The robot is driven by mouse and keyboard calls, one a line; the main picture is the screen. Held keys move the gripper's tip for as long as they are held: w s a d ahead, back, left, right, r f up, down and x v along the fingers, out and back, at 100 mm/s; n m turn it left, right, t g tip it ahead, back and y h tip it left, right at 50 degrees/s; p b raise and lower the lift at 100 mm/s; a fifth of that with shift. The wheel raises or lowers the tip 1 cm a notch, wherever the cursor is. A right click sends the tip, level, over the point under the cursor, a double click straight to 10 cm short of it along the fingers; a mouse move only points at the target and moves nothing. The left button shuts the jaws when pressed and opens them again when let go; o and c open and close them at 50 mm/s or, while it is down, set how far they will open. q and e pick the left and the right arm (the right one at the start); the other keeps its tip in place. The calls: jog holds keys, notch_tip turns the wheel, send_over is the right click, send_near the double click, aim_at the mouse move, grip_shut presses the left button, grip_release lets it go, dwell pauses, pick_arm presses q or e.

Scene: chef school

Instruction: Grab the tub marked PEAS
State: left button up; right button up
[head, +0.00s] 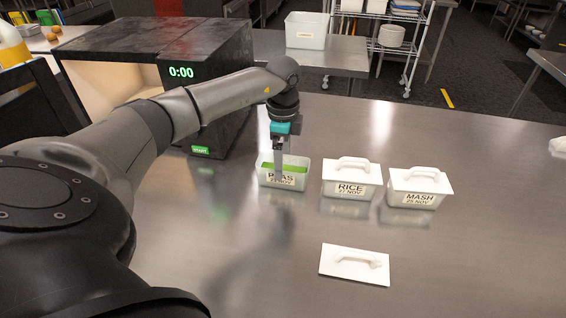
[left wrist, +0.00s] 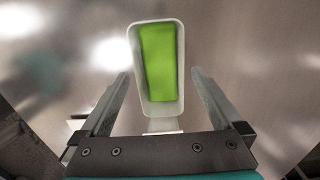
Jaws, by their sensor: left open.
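The tub marked PEAS (head: 283,172) stands upright on the steel counter, without a lid, with bright green contents. In the left wrist view the tub (left wrist: 180,104) lies ahead of and between the two open fingers of my left gripper (left wrist: 160,76), with a gap on both sides. The fingers do not appear to touch it. A white lid with a handle (head: 354,264) lies on the counter in front. My right gripper is not in view.
Lidded tubs marked RICE (head: 351,190) and MASH (head: 415,200) stand to the right of the peas tub. A black microwave (head: 238,102) showing 0:00 stands behind to the left. The counter (head: 480,260) is clear at the front right.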

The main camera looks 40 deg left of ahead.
pick_arm(q)
jog(key=shift+f, duration=0.95)
jog(key=shift+r, duration=0.1)
grip_shut()
jog(key=shift+r, duration=0.1)
